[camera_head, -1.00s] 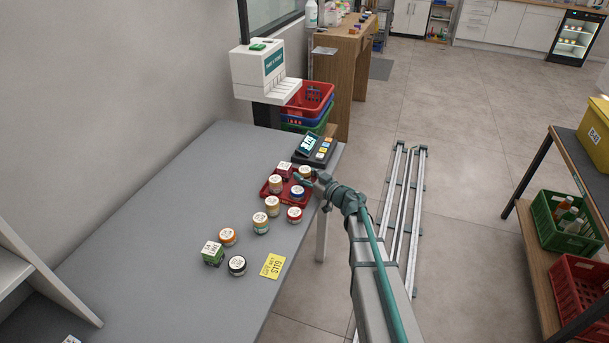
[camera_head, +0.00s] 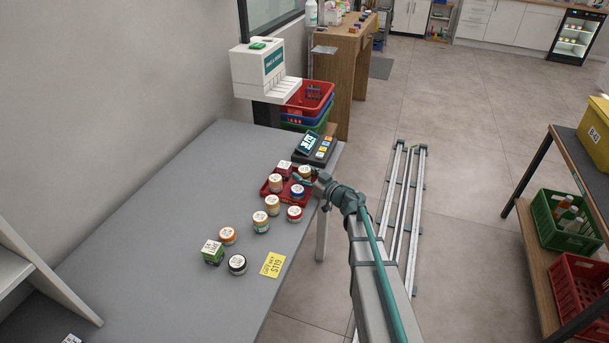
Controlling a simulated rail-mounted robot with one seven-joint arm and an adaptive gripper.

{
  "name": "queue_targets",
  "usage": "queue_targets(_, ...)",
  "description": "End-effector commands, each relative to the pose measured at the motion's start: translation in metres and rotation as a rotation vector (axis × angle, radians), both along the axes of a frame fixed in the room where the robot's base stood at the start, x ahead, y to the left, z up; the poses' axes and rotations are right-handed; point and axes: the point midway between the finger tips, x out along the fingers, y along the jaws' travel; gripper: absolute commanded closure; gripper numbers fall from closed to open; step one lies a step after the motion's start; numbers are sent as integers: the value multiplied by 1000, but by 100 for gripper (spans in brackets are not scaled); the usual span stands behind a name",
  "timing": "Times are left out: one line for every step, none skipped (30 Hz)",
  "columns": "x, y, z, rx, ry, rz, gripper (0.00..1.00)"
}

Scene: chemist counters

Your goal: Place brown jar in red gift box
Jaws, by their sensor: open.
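My gripper (camera_head: 303,179) is open above the right side of a shallow red tray (camera_head: 265,191) on the grey counter. A pale-lidded jar (camera_head: 305,171) stands close behind its fingertips; whether they touch it I cannot tell. A brownish jar with a pale lid (camera_head: 276,183) and a blue jar (camera_head: 297,193) stand in the tray. A small red box with a white label (camera_head: 284,168) is at the tray's back corner. Pale-lidded jars, one tan (camera_head: 272,207) and one teal-banded (camera_head: 261,223), stand in front. Which jar is the brown one is hard to tell at this size.
A payment terminal (camera_head: 315,149) and stacked baskets (camera_head: 309,99) are behind.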

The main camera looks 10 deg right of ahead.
Motion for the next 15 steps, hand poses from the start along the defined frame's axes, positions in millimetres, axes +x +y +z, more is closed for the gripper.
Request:
queue_targets(0,0,2,0,-1,0,45)
queue_targets(-2,-1,2,0,0,-1,45)
queue_targets(-6,-3,2,0,0,-1,45)
queue_targets(-9,-5,2,0,0,-1,45)
queue_targets(-13,-7,2,0,0,-1,45)
queue_targets(-18,-10,3,0,0,-1,45)
queue_targets(-23,-13,3,1,1,-1,45)
queue_targets(-28,-16,3,1,0,-3,45)
queue_targets(-34,-20,3,1,0,-3,45)
queue_targets(-39,-23,4,0,-1,-2,45)
queue_targets(-45,-26,4,0,0,-2,45)
queue_targets(-51,-31,4,0,0,-3,45)
queue_targets(-56,-34,5,-1,-1,-3,45)
queue_targets(-61,-37,5,-1,-1,-2,45)
queue_targets(-68,-41,5,-1,-1,-2,45)
